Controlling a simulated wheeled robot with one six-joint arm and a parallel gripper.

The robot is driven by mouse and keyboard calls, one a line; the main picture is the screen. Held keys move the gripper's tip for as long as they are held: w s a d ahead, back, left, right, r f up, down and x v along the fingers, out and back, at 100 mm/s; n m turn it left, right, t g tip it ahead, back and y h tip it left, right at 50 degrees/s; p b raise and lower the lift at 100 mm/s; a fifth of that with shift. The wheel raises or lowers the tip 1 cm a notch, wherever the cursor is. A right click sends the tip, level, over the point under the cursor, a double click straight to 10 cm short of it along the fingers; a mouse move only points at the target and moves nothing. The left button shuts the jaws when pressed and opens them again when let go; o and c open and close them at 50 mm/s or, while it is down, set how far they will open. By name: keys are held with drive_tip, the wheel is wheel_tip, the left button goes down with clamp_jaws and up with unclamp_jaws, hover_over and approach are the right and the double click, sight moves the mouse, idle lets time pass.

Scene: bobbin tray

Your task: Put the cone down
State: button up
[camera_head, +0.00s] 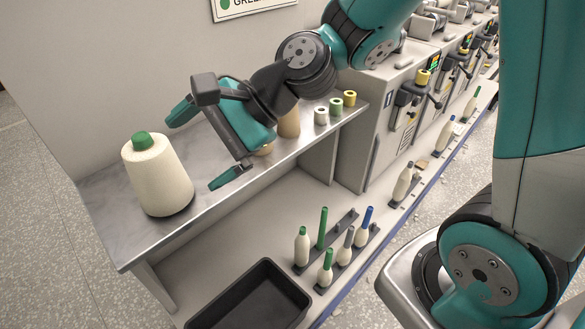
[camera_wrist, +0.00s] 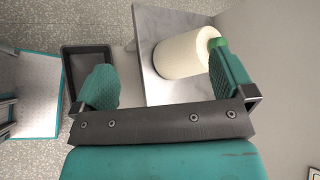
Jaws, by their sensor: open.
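The cone (camera_head: 158,178) is a large cream yarn package with a green top. It stands upright on the metal shelf (camera_head: 101,208), near its left end. In the wrist view the cone (camera_wrist: 183,55) shows beyond and between the fingers, nearer the right one. My gripper (camera_head: 204,149) is open and empty, to the right of the cone and apart from it. In the wrist view both teal fingers of my gripper (camera_wrist: 168,82) are spread wide with nothing between them.
A tan cone (camera_head: 289,122) and several small bobbins (camera_head: 336,107) stand further along the shelf. Below are a black tray (camera_head: 262,282) and pegs with bobbins (camera_head: 327,268). Spinning machines (camera_head: 375,115) line the right. A wall with a sign (camera_head: 240,5) stands behind the shelf.

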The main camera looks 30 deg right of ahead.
drive_tip(key=s+d+r+n+g+h, duration=0.1)
drive_tip(key=s+d+n+h, duration=0.2)
drive_tip(key=s+n, duration=0.3)
drive_tip(key=s+d+r+n+g+h, duration=0.1)
drive_tip(key=s+d+n+h, duration=0.2)
drive_tip(key=s+n, duration=0.4)
drive_tip(key=d+n, duration=0.1)
drive_tip(key=n, duration=0.4)
drive_tip(key=shift+s+d+n+g+h, duration=0.15)
drive_tip(key=shift+d+n+g+h, duration=0.15)
drive_tip(key=shift+d+g+h, duration=0.1)
drive_tip(key=shift+r+p, duration=0.6)
drive_tip(key=shift+p, duration=0.05)
